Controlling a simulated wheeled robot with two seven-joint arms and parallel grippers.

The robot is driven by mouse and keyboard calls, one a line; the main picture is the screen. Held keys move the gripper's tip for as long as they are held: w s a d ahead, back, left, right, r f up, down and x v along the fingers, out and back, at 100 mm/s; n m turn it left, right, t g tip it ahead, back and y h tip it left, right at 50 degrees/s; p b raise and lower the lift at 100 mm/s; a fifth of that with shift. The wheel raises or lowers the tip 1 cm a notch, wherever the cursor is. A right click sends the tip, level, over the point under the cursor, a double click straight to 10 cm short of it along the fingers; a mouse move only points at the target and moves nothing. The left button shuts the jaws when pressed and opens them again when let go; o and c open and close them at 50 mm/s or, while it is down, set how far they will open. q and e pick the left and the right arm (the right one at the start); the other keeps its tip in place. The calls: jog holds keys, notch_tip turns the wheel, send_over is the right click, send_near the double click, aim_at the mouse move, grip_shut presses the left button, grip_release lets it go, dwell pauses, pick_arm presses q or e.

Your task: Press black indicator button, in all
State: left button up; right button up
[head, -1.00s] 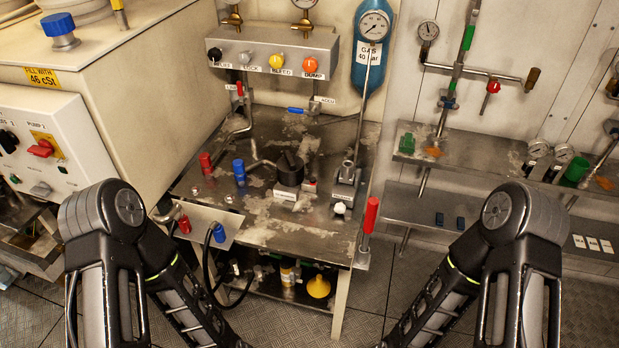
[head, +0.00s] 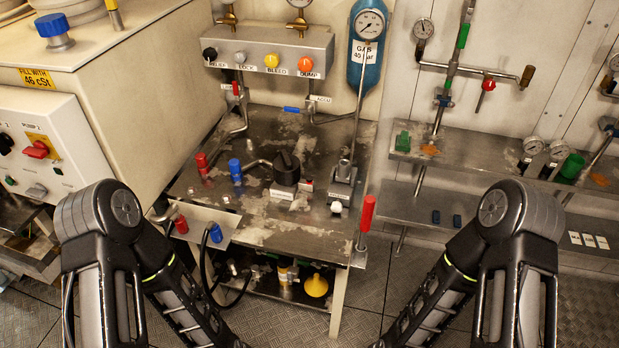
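No part in view is clearly readable as the black indicator button. Black parts I see are a round knob (head: 210,54) at the left end of the valve panel, a large black knob (head: 287,166) on the metal workbench, and a black switch (head: 6,143) on the white pump box at the left edge. Two small dark rectangular pieces (head: 447,218) sit on the lower right shelf. Both my arms come down the sides of the view, and their forearms leave through the bottom edge. Neither gripper is in view.
The workbench (head: 265,235) stands ahead, with red and blue fittings, a hose and an upright red handle (head: 367,213) at its right corner. A pump box (head: 70,145) is at left. Wall shelves (head: 480,155) are at right. Floor (head: 370,300) is clear between bench and right arm.

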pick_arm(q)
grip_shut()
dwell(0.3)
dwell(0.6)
